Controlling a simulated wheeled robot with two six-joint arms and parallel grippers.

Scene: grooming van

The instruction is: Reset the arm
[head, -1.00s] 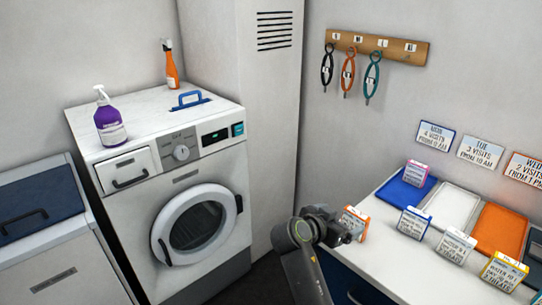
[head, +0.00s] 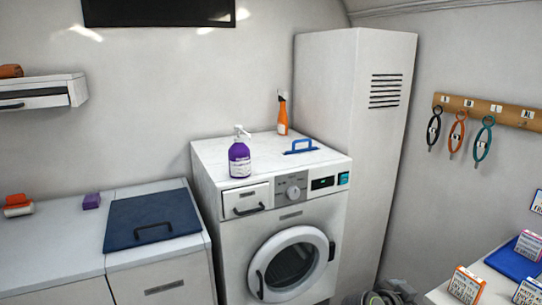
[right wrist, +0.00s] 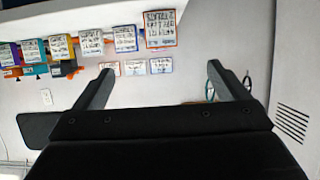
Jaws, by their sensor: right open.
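My right arm (head: 385,293) shows only as a small part at the bottom edge of the head view, in front of the tall cabinet. In the right wrist view my right gripper (right wrist: 160,82) has its two fingers spread wide with nothing between them. Beyond the fingers are a pale wall and small wall signs (right wrist: 135,67), well apart from the gripper. My left gripper is in neither view.
The washing machine (head: 315,220) carries a purple pump bottle (head: 239,160) and an orange spray bottle (head: 282,115). A tall cabinet (head: 345,130) stands beside it. Clips hang from a wooden rack (head: 490,110). Boxes and a blue tray (head: 508,262) are at lower right.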

